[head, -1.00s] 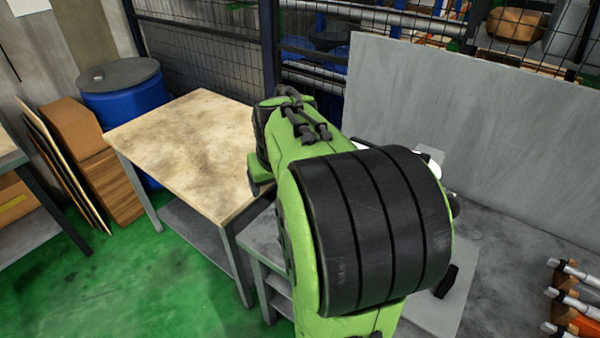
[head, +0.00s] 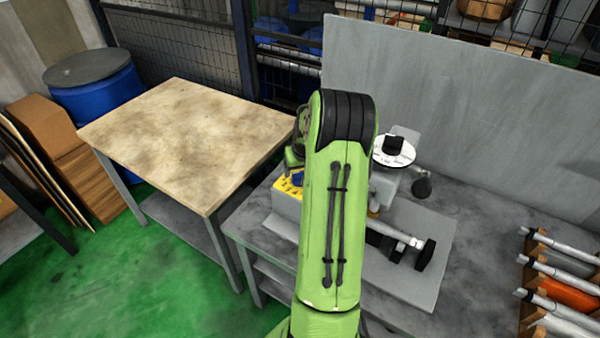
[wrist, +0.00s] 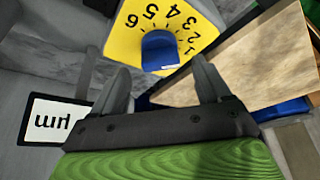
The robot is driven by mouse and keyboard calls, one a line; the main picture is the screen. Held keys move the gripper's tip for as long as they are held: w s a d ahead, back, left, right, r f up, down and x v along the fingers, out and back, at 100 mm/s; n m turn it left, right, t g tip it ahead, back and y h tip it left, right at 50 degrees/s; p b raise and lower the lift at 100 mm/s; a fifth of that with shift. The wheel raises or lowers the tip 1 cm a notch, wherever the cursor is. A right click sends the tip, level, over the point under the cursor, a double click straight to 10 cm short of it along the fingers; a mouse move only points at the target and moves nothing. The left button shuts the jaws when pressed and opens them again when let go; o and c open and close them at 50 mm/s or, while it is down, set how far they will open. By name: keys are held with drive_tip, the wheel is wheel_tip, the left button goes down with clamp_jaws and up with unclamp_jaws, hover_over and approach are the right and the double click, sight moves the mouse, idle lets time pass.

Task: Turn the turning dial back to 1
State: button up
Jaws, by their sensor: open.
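The turning dial is a blue knob (wrist: 159,52) on a yellow plate (wrist: 112,45) with black numbers around it. I cannot tell clearly which number the knob points to. My gripper (wrist: 160,68) is open and empty. Its fingers are spread either side of the knob in the picture, apart from it. In the head view the yellow plate (head: 287,190) and knob (head: 298,177) show just left of my arm, which hides my gripper.
The grinder (head: 385,185) stands on a grey bench (head: 430,290), with a white disc (head: 394,150) on it. A wooden-topped table (head: 185,135) is at left. A rack of rods (head: 560,275) is at right. A label marked µm (wrist: 60,122) is near the gripper.

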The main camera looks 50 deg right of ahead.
sight(300, 176)
drive_tip(key=shift+x, duration=1.5)
drive_tip(key=shift+r, duration=0.1)
drive_tip(key=c, duration=1)
